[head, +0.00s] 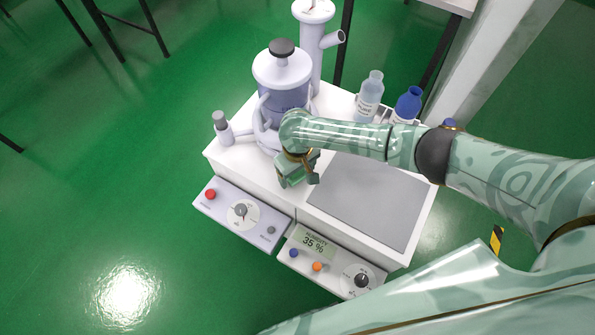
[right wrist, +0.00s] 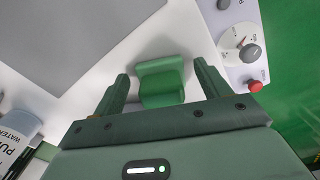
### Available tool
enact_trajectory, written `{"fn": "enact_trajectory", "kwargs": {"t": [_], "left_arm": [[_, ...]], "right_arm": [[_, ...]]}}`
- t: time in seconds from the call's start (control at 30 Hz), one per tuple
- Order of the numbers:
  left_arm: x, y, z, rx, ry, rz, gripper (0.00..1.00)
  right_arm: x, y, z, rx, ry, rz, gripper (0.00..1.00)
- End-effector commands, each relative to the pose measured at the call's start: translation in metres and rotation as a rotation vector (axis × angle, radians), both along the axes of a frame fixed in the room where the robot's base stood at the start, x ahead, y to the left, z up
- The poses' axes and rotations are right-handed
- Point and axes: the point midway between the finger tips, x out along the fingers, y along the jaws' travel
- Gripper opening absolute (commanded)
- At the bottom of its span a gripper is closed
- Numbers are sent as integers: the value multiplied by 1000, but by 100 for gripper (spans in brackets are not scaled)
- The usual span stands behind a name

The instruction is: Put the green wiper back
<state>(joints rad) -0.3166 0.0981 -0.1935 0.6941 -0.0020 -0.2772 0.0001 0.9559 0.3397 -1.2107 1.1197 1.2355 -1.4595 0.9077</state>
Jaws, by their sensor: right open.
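The green wiper (right wrist: 162,82) lies on the white table top between the grey mat and the dial panel in the right wrist view. My right gripper (right wrist: 161,78) is open, with one finger on either side of the wiper and gaps visible between. In the head view my right gripper (head: 298,180) is low over the table's front part, left of the grey mat. The wiper cannot be told apart from my green gripper there. My left gripper is not in view.
The grey mat (head: 368,200) is bare on the white table. A clear bottle (head: 369,98) and a blue bottle (head: 408,104) stand at back right. Two control panels (head: 225,208) (head: 322,268) line the front.

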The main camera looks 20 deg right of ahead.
Motion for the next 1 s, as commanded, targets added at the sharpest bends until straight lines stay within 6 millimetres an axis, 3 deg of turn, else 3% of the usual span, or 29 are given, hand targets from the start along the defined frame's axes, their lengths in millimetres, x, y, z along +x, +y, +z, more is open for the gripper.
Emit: {"fn": "enact_trajectory", "kwargs": {"t": [0.2, 0.43, 0.6, 1.0], "left_arm": [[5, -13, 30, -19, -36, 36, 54], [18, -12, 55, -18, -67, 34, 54], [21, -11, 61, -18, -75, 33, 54], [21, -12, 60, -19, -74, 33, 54]], "right_arm": [[2, 1, 60, 1, -11, 0, 76], [1, 0, 105, 1, -7, 0, 76], [0, 0, 118, 2, -3, -1, 76], [0, 0, 117, 1, 0, 0, 76]]}}
